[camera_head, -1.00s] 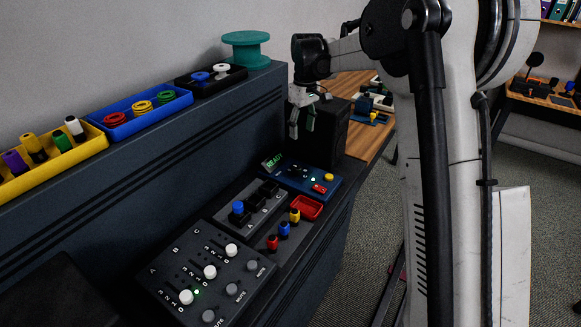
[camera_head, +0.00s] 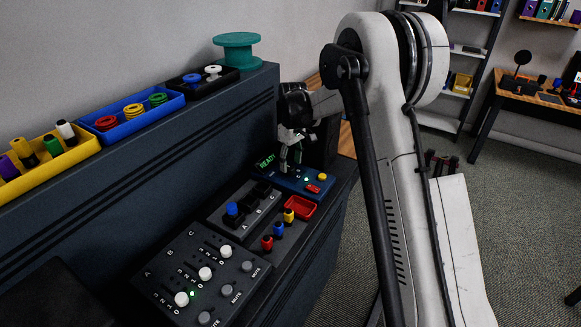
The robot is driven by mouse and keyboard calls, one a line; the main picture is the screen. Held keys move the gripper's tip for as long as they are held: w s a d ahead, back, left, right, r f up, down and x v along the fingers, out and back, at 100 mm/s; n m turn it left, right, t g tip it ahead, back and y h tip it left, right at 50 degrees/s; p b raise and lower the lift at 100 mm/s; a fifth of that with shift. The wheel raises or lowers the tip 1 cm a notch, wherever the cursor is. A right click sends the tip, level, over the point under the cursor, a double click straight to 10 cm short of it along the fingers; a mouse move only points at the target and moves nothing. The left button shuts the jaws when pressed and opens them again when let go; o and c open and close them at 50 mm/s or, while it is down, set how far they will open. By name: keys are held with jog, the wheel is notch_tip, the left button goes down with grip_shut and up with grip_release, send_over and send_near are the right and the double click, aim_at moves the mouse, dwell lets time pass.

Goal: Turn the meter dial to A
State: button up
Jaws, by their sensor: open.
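The blue meter (camera_head: 301,191) sits at the far end of the lower panel. Its display (camera_head: 266,161) reads READY in green. A small green light and a red switch (camera_head: 313,188) show on its face. My gripper (camera_head: 288,166) is open and points down just over the meter's left part. The dial is not clearly visible; the gripper's fingers and shadow cover that area. I cannot tell whether the fingers touch it or which letter it points to.
A panel with slots A, B, C (camera_head: 245,208) and a blue plug lies nearer. A slider panel (camera_head: 204,278), small coloured plugs and a red tray (camera_head: 300,207) are close by. Bins of spools (camera_head: 137,109) and a teal spool (camera_head: 239,50) stand on the raised ledge to the left.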

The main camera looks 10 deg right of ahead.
jog(key=shift+f, duration=1.1)
jog(key=c, duration=1.1)
jog(key=m+b, duration=0.3)
jog(key=m, duration=0.2)
jog(key=shift+f+m+b, duration=0.1)
jog(key=shift+m+b, duration=0.2)
jog(key=shift+b, duration=0.05)
jog(key=m+b, duration=0.2)
jog(key=m, duration=0.4)
